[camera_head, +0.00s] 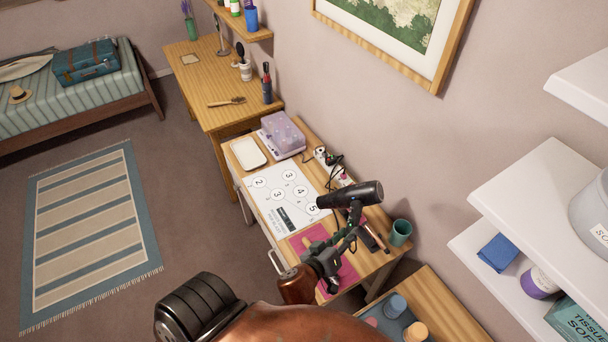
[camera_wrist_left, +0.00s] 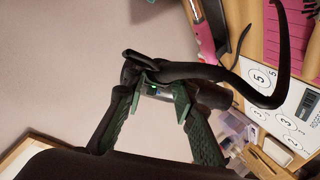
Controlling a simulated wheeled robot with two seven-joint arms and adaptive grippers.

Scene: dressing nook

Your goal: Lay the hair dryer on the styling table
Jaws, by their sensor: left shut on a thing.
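The black hair dryer (camera_head: 350,195) is in the air above the near end of a wooden table (camera_head: 377,262), its barrel roughly level. My left gripper (camera_head: 347,238) is shut on its handle below the barrel. In the left wrist view the green finger pads (camera_wrist_left: 160,92) close on a dark part of the dryer, and a black cord (camera_wrist_left: 272,98) curves off to the right. The table carries a white sheet with numbered circles (camera_head: 270,184) and a pink mat (camera_head: 343,268). My right gripper is out of view.
A purple box (camera_head: 283,132), white tray (camera_head: 248,153), power strip (camera_head: 332,168) and green cup (camera_head: 400,232) stand on the same table. Another wooden table (camera_head: 195,84) behind holds a brush and bottles. White shelves (camera_head: 540,190) jut out at right.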

